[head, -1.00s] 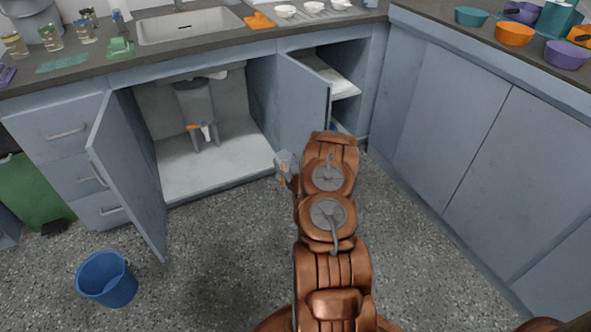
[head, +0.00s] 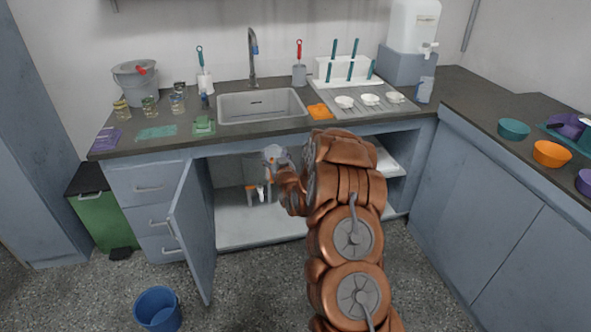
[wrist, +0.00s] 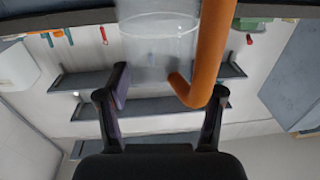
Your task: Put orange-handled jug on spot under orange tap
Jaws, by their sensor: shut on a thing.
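The jug (wrist: 158,45) is clear, with a thick orange handle (wrist: 208,55), and fills the top middle of the wrist view. My gripper (wrist: 165,98) is shut on it; the handle's end shows between the fingers. In the head view the jug (head: 273,153) looks small and greyish at my gripper (head: 284,166), in front of the open cabinet below the sink. Inside that cabinet stands a grey container (head: 250,170) on legs, with an orange tap (head: 250,187) and a white part beside it. The spot under the tap cannot be made out.
The open left cabinet door (head: 195,230) stands out into the room. My arm hides the right door. The counter (head: 235,133) edge runs above the cabinet opening. A blue bucket (head: 158,310) is on the floor at left. A white dispenser (head: 412,30) stands on the counter at right.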

